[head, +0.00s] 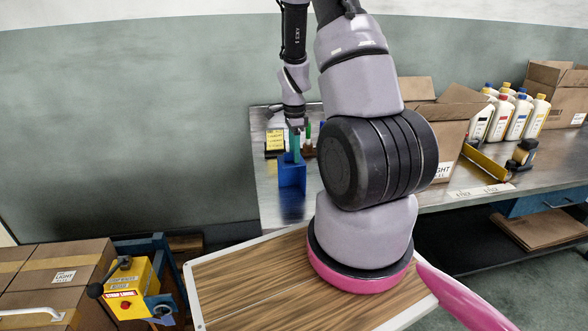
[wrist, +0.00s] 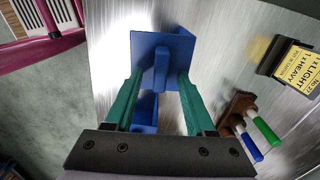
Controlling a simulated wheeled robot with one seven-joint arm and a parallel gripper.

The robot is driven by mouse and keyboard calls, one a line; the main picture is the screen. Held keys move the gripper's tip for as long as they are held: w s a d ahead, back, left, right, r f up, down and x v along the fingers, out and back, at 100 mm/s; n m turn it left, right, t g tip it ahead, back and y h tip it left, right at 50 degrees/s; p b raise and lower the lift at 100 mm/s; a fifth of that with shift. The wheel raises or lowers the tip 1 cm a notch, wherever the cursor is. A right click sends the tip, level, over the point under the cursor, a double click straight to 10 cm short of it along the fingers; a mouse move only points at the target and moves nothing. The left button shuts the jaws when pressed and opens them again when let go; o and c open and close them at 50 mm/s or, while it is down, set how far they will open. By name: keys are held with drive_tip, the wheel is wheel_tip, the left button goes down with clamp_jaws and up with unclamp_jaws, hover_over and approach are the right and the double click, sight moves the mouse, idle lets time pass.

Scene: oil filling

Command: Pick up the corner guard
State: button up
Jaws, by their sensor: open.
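The blue corner guard (head: 292,174) stands on the metal bench near its left end, in the middle of the head view. In the wrist view the corner guard (wrist: 148,48) shows a flat blue plate with an upright rib. My gripper (wrist: 160,74) has green fingers, one on each side of the rib, with the jaws open. Whether either finger touches it I cannot tell. In the head view my gripper (head: 295,146) points down at the top of the guard, and part of the guard is hidden behind the fingers.
A yellow label holder (wrist: 291,62) and a brown rack (wrist: 238,112) with blue and green markers stand right of the guard. Cardboard boxes (head: 440,118), several bottles (head: 520,118) and a tape dispenser (head: 522,152) occupy the bench's right.

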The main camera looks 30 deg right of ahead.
drive_tip(key=shift+c, duration=0.3)
clamp_jaws()
idle(1.1)
